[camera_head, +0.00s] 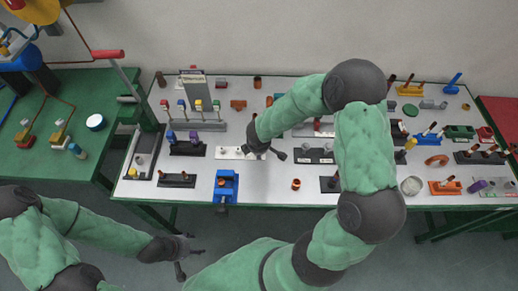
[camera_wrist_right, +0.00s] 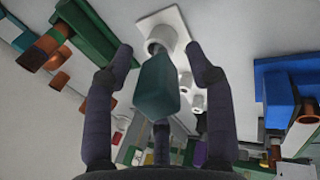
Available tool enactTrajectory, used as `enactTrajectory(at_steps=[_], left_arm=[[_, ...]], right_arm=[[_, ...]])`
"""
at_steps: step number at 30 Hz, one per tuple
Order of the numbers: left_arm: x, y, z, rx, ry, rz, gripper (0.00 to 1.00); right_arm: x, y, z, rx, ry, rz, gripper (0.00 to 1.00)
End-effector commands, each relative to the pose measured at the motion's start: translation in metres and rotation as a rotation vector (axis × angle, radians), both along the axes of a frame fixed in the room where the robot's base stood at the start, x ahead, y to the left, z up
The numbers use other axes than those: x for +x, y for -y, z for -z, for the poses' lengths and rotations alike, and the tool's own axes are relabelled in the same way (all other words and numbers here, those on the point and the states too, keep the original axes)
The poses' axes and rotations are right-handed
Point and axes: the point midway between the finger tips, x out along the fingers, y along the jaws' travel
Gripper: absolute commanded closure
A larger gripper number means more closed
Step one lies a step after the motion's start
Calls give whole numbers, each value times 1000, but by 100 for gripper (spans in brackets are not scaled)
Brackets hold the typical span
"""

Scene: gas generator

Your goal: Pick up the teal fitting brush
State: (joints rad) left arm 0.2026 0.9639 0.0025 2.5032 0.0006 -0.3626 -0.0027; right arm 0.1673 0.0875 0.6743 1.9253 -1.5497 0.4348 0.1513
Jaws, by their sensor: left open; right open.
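In the right wrist view a teal block-shaped handle (camera_wrist_right: 157,85), which looks like the teal fitting brush, stands between the two fingers of my right gripper (camera_wrist_right: 162,62). Its far end meets a grey socket on a white plate (camera_wrist_right: 178,18). The fingers are apart, one on each side, with gaps visible. In the head view my right gripper (camera_head: 265,152) is over the white plate (camera_head: 228,153) near the table's middle; the brush is hidden there. My left gripper (camera_head: 182,258) is open and empty in front of the table, below its edge.
A blue fixture (camera_head: 227,184) stands near the front edge; it also shows in the right wrist view (camera_wrist_right: 282,88). Black holders (camera_head: 188,149) stand to the left and a black block (camera_head: 313,156) to the right. A green bench (camera_head: 75,185) adjoins on the left.

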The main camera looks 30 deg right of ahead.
Motion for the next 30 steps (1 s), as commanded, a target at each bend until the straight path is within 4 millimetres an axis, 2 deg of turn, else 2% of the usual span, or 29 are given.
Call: enactTrajectory(at_steps=[5,6,11,26,30], left_arm=[[0,0,0,0,0,0,37],[0,0,0,0,0,0,37],[0,0,0,0,0,0,37],[0,0,-2,0,0,0,37],[0,0,-7,0,0,0,37]], right_arm=[[0,0,0,0,0,0,45],[0,0,0,0,0,0,48],[0,0,0,0,0,0,92],[-1,0,-3,1,-3,0,90],[-1,0,-14,0,-2,2,100]])
